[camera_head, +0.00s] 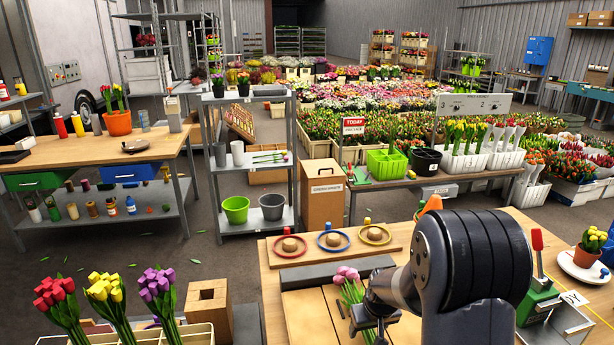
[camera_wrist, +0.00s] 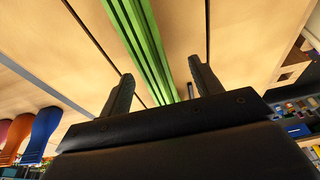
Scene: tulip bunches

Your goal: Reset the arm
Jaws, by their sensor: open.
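My gripper (camera_head: 368,325) hangs over the wooden worktable, with my dark arm reaching in from the right. In the wrist view my gripper (camera_wrist: 161,85) is open, its two dark fingers standing apart. A bunch of pink tulips (camera_head: 347,274) lies on the worktable beside my gripper. Its green stems (camera_wrist: 143,40) run through the gap between the fingers in the wrist view; I cannot tell how far below the fingertips they lie. Part of the bunch is hidden behind my gripper in the head view.
A wooden board with red, blue and yellow rings (camera_head: 333,241) stands at the table's back. Red, yellow and purple tulip bunches (camera_head: 107,294) stand in a holder at left. A red-handled green device (camera_head: 541,282) and a plate with a potted plant (camera_head: 590,250) are at right.

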